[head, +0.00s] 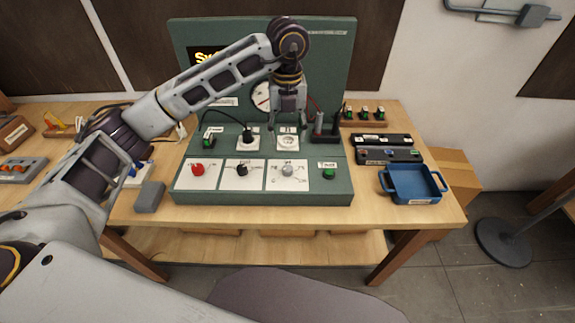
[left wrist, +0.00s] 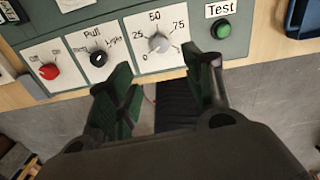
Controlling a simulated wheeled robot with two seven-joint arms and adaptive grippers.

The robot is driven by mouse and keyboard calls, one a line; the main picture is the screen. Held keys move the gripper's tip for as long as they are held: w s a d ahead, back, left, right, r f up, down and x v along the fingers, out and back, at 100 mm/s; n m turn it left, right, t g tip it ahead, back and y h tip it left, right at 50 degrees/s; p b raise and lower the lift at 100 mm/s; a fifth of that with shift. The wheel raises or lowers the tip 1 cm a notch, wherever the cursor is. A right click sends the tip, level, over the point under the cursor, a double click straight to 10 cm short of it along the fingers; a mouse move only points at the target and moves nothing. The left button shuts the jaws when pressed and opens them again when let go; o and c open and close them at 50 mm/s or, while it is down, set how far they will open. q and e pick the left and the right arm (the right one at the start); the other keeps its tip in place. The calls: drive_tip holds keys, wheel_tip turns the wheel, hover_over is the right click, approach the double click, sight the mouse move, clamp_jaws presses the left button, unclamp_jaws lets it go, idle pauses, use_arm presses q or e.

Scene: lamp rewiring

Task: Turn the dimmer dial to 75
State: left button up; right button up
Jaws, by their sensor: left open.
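The dimmer dial (head: 288,170) is a grey knob on a white plate at the right of the panel's front row. In the left wrist view the dial (left wrist: 158,43) has 25, 50 and 75 marked around it; I cannot tell where its pointer stands. My left gripper (head: 288,127) points down over the panel, behind the dial in the head view. In the left wrist view its fingers (left wrist: 165,78) are apart with nothing between them, and the dial shows beyond the gap. My right gripper is not in view.
A red knob (head: 197,169), a black knob (head: 242,170) and a green Test button (head: 329,174) share the front row. Sockets and a black plug (head: 247,135) stand behind. A blue tray (head: 412,184) is at the right, and a grey block (head: 149,197) at the left.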

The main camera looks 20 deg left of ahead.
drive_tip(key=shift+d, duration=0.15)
use_arm(q)
drive_tip(key=p, duration=0.1)
hover_over(288, 168)
wheel_tip(288, 168, down, 10)
drive_tip(key=shift+a+r, duration=0.1)
drive_tip(key=shift+r, duration=0.15)
wheel_tip(288, 168, down, 3)
drive_tip(key=shift+r+p, duration=0.1)
drive_tip(key=shift+p, duration=0.2)
drive_tip(key=shift+f, duration=0.8)
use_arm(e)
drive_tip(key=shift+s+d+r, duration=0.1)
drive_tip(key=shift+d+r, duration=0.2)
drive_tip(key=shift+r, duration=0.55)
use_arm(q)
drive_tip(key=shift+c, duration=0.4)
